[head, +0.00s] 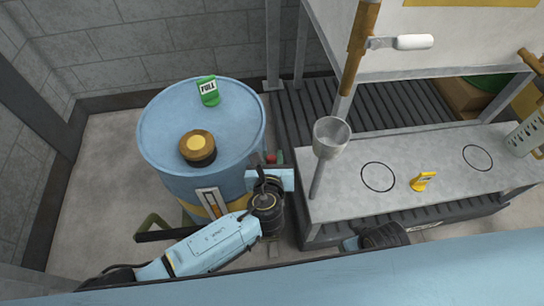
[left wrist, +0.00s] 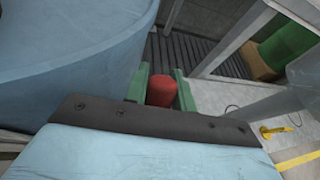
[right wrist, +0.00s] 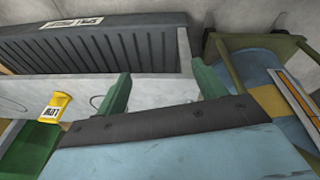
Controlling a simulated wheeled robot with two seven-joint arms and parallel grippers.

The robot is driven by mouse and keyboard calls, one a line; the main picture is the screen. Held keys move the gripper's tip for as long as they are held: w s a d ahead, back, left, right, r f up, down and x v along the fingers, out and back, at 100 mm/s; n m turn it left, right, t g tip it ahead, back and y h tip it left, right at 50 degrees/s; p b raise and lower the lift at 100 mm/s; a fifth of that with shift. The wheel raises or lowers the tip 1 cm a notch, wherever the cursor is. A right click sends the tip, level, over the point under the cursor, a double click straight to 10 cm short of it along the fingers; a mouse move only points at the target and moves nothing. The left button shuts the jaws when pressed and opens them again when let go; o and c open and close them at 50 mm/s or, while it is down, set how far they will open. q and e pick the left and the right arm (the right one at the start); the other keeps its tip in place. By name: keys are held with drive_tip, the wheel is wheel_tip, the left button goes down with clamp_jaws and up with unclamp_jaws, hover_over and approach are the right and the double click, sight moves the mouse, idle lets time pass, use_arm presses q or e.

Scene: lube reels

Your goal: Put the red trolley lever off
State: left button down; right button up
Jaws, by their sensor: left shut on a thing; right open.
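The red trolley lever (head: 271,157) shows as a small red tip beside the right side of the blue drum (head: 160,130), low between drum and bench. In the left wrist view the red lever (left wrist: 161,92) sits between the two green fingers. My left gripper (head: 269,160) is shut on it. The lever's lower part and its mount are hidden. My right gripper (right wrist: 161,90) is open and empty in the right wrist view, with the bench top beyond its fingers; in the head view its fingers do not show.
The drum carries a brown cap (head: 198,150) and a green FULL tag (head: 208,91). A grey funnel (head: 331,138) stands at the left end of the metal bench (head: 335,205). A yellow tag (head: 423,181) stands on the bench. A white handle (head: 413,42) sticks out above it.

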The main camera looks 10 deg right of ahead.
sight(274, 162)
use_arm(q)
drive_tip(key=shift+s, duration=0.15)
drive_tip(key=s+t+b, duration=0.1)
drive_tip(key=s+r+t+b, duration=0.1)
drive_tip(key=t+b, duration=0.1)
drive_tip(key=b, duration=0.1)
drive_tip(key=shift+s+r+m+t+h, duration=0.25)
drive_tip(key=shift+s+m+t+h, duration=0.05)
drive_tip(key=shift+s, duration=0.1)
drive_tip(key=shift+s+r, duration=0.2)
use_arm(e)
drive_tip(key=a+r, duration=0.3)
drive_tip(key=r, duration=0.7)
drive_tip(key=shift+s+a+r+t+y, duration=0.15)
drive_tip(key=shift+a+r+t+y, duration=0.15)
drive_tip(key=shift+a+y, duration=0.1)
use_arm(q)
drive_tip(key=c, duration=1.5)
unclamp_jaws()
drive_tip(key=shift+o, duration=0.2)
drive_tip(key=shift+s, duration=0.1)
